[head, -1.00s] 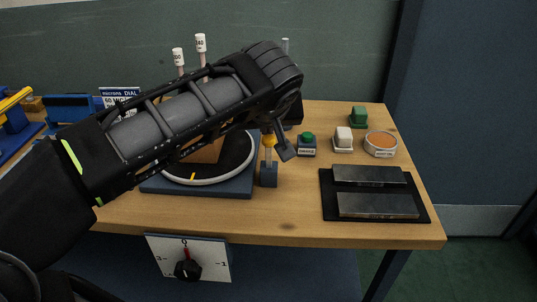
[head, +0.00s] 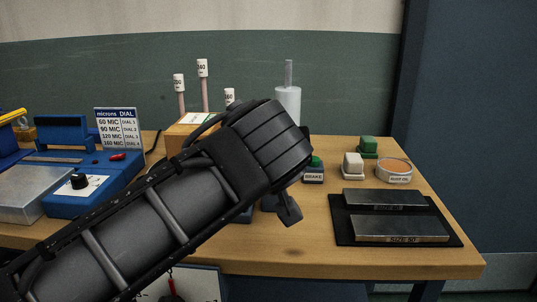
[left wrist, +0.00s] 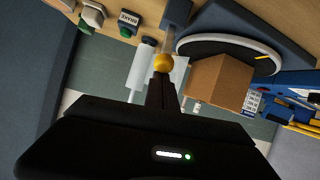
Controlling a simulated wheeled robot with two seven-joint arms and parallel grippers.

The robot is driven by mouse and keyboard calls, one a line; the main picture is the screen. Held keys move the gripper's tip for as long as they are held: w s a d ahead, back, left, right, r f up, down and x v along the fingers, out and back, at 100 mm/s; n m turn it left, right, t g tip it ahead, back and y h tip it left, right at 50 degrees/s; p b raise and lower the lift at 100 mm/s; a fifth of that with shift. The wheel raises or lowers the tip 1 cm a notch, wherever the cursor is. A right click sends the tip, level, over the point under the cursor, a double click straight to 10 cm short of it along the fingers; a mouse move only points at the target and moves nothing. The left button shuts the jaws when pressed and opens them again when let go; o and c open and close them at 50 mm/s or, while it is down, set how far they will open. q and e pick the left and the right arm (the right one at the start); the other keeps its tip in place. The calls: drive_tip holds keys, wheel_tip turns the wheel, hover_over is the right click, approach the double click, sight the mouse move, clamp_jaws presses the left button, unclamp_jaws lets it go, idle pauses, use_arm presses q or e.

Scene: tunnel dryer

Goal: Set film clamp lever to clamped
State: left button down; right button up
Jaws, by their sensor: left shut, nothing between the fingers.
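A lever with a yellow ball knob (left wrist: 163,63) on a thin stem rises from a dark blue block (left wrist: 176,13) in the left wrist view. I take it for the film clamp lever; no clamped marking is readable. My left gripper (left wrist: 161,84) is shut and empty, its tips right at the ball; I cannot tell whether they touch it. In the head view my left gripper (head: 289,208) points down at the bench, and my arm hides the knob and stem. Only part of the blue block (head: 270,203) shows beside it. My right gripper is in neither view.
A round turntable (left wrist: 232,44) with a brown block (left wrist: 219,80) stands beside the lever. A brake button (head: 314,173), white and green blocks, a round tin (head: 394,171) and a black mat (head: 341,228) with metal bars lie to the right. A blue coater (head: 100,189) stands left.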

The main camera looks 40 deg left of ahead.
use_arm(q)
drive_tip(key=shift+f, duration=0.2)
wheel_tip(320, 180, up, 4)
drive_tip(key=w+a+p, duration=0.2)
drive_tip(key=p+v, duration=0.1)
drive_tip(key=v, duration=0.8)
drive_tip(key=shift+s, duration=0.35)
drive_tip(key=shift+d+f, duration=0.1)
drive_tip(key=shift+f, duration=0.05)
